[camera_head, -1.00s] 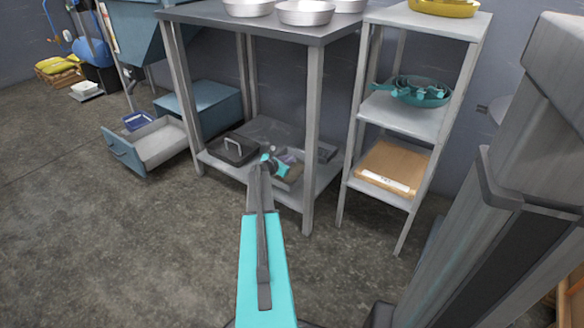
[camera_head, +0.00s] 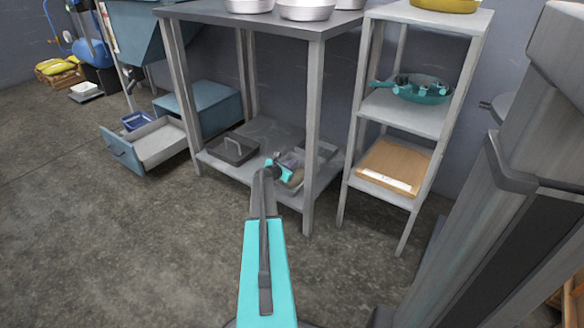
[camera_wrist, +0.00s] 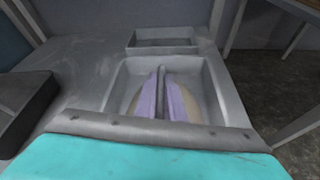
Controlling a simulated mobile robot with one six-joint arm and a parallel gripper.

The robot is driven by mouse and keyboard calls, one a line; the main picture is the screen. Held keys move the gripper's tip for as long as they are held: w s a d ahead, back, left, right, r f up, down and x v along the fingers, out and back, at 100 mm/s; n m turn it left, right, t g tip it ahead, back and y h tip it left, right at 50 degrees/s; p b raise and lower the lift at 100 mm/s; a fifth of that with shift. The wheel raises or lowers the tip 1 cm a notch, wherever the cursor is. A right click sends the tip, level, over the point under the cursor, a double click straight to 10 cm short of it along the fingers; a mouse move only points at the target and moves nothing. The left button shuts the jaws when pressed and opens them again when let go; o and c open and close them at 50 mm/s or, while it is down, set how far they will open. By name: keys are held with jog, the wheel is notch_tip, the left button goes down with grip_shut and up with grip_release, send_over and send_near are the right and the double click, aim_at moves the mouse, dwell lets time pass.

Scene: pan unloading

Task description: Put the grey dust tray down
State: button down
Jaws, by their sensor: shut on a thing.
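The grey dust tray (camera_wrist: 214,97) is a shallow open box with beige matter inside, seen in the wrist view. In the head view the tray (camera_head: 291,186) is at the right front of the table's lower shelf (camera_head: 229,172), partly hidden by my wrist. My gripper (camera_wrist: 162,95) has two lilac fingers reaching into the tray. They are closed on a thin dark upright bar in its middle, which looks like its handle. The gripper also shows in the head view (camera_head: 288,163). The tray is low over the shelf; I cannot tell whether its underside touches.
A dark tray with a handle (camera_head: 232,149) stands left on the same shelf. A smaller grey tray (camera_wrist: 163,42) stands just behind the held one. Table legs (camera_head: 313,120) rise close by. A narrow rack (camera_head: 407,112) stands right. Shelf surface between the trays is bare.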

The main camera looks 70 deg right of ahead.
dwell(0.4)
jog(key=c, duration=1.8)
grip_release()
jog(key=shift+c, duration=0.2)
jog(key=shift+r, duration=0.1)
jog(key=shift+p+v, duration=0.3)
jog(key=shift+v, duration=0.45)
jog(key=p+v, duration=0.3)
jog(key=v, duration=0.7)
jog(key=shift+a, duration=0.25)
